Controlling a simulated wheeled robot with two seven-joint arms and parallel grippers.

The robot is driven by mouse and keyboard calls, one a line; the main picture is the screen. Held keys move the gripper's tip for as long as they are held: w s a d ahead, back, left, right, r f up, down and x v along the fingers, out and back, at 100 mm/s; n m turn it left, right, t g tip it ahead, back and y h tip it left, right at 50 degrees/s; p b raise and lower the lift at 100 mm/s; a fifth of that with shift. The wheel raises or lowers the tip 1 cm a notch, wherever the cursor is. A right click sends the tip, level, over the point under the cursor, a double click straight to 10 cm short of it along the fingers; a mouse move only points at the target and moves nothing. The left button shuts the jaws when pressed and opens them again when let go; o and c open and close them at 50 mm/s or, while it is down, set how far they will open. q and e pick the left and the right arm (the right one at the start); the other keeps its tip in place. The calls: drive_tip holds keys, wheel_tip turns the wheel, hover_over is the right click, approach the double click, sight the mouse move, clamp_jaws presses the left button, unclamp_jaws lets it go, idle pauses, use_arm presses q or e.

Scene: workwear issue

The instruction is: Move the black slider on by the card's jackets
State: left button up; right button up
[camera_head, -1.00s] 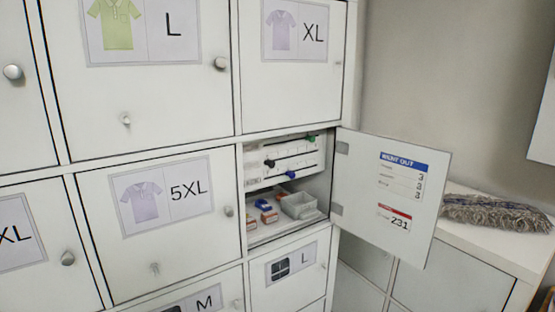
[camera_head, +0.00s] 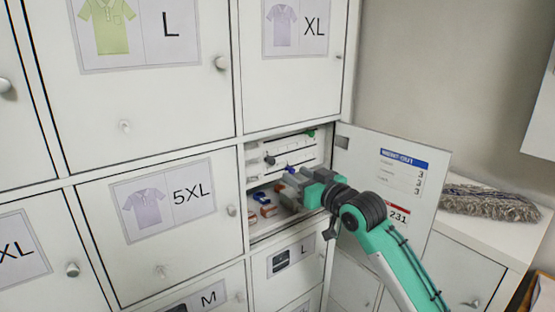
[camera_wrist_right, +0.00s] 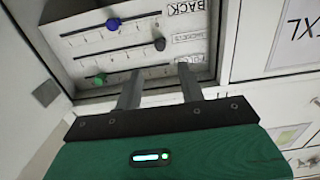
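The white slider board (camera_head: 283,152) stands inside the open locker. The black slider (camera_head: 270,160) is near the left end of its track. The green slider (camera_head: 311,134) is at its track's right end, and the blue slider (camera_head: 290,168) is on the lowest track. In the right wrist view the board is upside down, with the black slider (camera_wrist_right: 160,44) beyond my fingertips and not touched. My right gripper (camera_wrist_right: 157,78) is open and empty in front of the board. The card (camera_head: 403,178) on the door shows several figures; its row names are too small to read. My left gripper is not in view.
A grey mop head (camera_head: 490,202) lies on a white cabinet at the right. Closed lockers surround the opening.

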sight(274, 162)
drive_tip(key=p+x, duration=0.3)
drive_tip(key=x, duration=0.5)
drive_tip(key=shift+a+r, duration=0.1)
drive_tip(key=shift+w+a, duration=0.35)
drive_tip(key=shift+w, duration=0.15)
clamp_jaws()
